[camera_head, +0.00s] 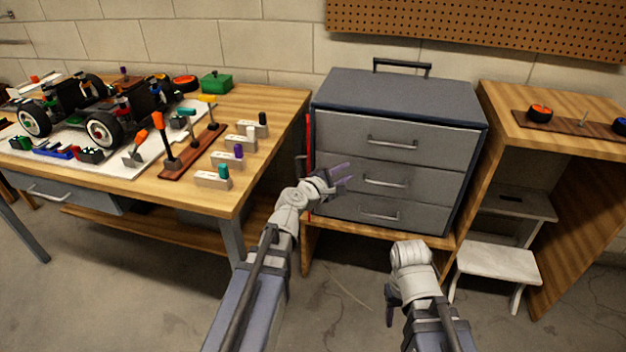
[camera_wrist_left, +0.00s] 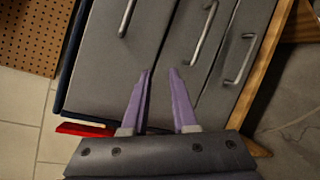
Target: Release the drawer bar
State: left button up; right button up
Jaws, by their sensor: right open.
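A grey cabinet (camera_head: 402,90) holds three drawers, all looking closed, each with a metal bar handle: top (camera_head: 392,142), middle (camera_head: 386,182) and bottom (camera_head: 379,216). My left gripper (camera_head: 349,173) is in front of the cabinet's left part, near the middle drawer. In the left wrist view its purple fingers (camera_wrist_left: 160,73) are apart with nothing between them. The middle bar (camera_wrist_left: 203,33) lies beyond the fingertips, apart from them; the top bar (camera_wrist_left: 127,17) and bottom bar (camera_wrist_left: 240,58) are also clear of them. My right gripper (camera_head: 389,303) is open, low over the floor.
A workbench (camera_head: 285,108) with a model car (camera_head: 95,105) and several tools stands at the left. A red item (camera_head: 308,135) is at the cabinet's left side. A wooden shelf unit (camera_head: 560,143) and white step stool (camera_head: 497,262) stand at the right.

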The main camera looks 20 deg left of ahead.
pick_arm(q)
jog(key=w+a+f+n+t+y+b, duration=0.1)
jog(key=a+f+n+t+y+b, duration=0.2)
jog(key=a+n, duration=0.55)
jog(key=w+a+f+n+y+b, duration=0.1)
jog(key=a+f+n+y+b, duration=0.2)
jog(key=a+n+y+b, duration=0.45)
jog(key=w+n+h+p, duration=0.1)
jog(key=w+h+p, duration=0.1)
jog(key=w, duration=0.5)
jog(key=shift+w+a+n+p, duration=0.3)
jog(key=shift+a+p, duration=0.1)
jog(key=shift+p, duration=0.2)
pick_arm(e)
notch_tip(320, 180, down, 10)
pick_arm(q)
jog(key=shift+s+r, duration=0.1)
grip_shut()
